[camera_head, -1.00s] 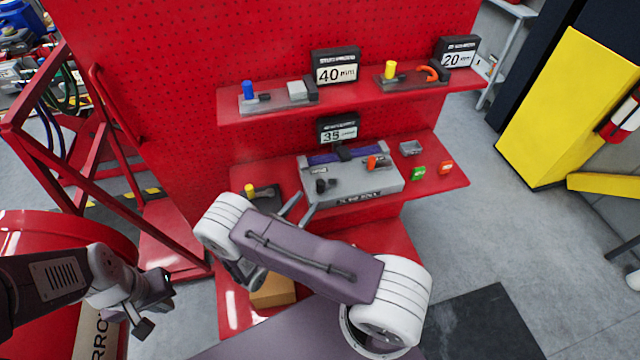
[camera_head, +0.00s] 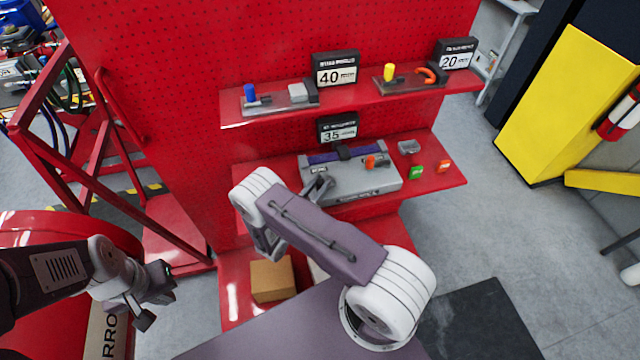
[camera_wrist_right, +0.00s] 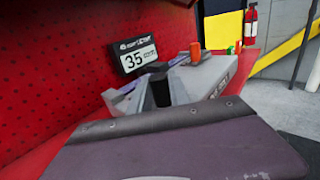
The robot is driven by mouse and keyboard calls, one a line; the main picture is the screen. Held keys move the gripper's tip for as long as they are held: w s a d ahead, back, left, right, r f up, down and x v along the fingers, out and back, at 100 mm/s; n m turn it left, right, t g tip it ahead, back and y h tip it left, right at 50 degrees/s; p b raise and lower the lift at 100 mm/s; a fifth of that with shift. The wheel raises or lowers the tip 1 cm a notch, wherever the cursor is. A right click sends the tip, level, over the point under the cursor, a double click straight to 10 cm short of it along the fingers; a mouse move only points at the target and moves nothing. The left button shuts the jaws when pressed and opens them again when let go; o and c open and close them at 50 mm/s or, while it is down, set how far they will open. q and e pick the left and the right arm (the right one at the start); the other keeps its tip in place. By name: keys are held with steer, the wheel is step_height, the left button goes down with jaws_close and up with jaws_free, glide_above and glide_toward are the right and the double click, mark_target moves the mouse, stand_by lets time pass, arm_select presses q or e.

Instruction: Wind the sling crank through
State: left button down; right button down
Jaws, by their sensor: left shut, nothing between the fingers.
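A grey unit (camera_head: 360,183) with a purple strap (camera_head: 322,157) sits on the middle red shelf under the "35" sign. An orange knob (camera_head: 370,162) stands on its top. I cannot tell for sure which part is the sling crank; a dark fitting at the unit's left front is now hidden by my right gripper. My right gripper (camera_head: 319,187) is at the unit's left front, its fingers apart, contact unclear; the unit also shows in the right wrist view (camera_wrist_right: 205,80). My left gripper (camera_head: 157,300) is shut and empty, low at the left, far from the unit.
The upper shelf (camera_head: 345,105) holds a blue-knobbed fitting (camera_head: 250,92) and a yellow-knobbed one (camera_head: 389,72). Green (camera_head: 416,172) and orange (camera_head: 444,166) blocks and a small grey tray (camera_head: 409,147) are right of the unit. A cardboard box (camera_head: 271,280) lies below. The pegboard stands close behind.

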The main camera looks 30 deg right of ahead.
steer(key=shift+w+f+m+g+h+b, duration=0.4)
steer(key=shift+g+b, duration=0.3)
steer(key=shift+b, duration=0.55)
steer(key=shift+r+m+g+b, duration=0.2)
steer(key=shift+m+g+b, duration=0.1)
steer(key=shift+b, duration=0.05)
steer(key=shift+r, duration=0.25)
steer(key=c, duration=1.2)
jaws_free()
steer(key=b+v, duration=0.1)
steer(key=v, duration=0.3)
steer(key=b+v, duration=0.2)
steer(key=v, duration=0.2)
steer(key=shift+a+f, duration=0.2)
steer(key=shift+s+a+r, duration=0.1)
steer(key=shift+s+a, duration=0.15)
steer(key=shift+a, duration=0.1)
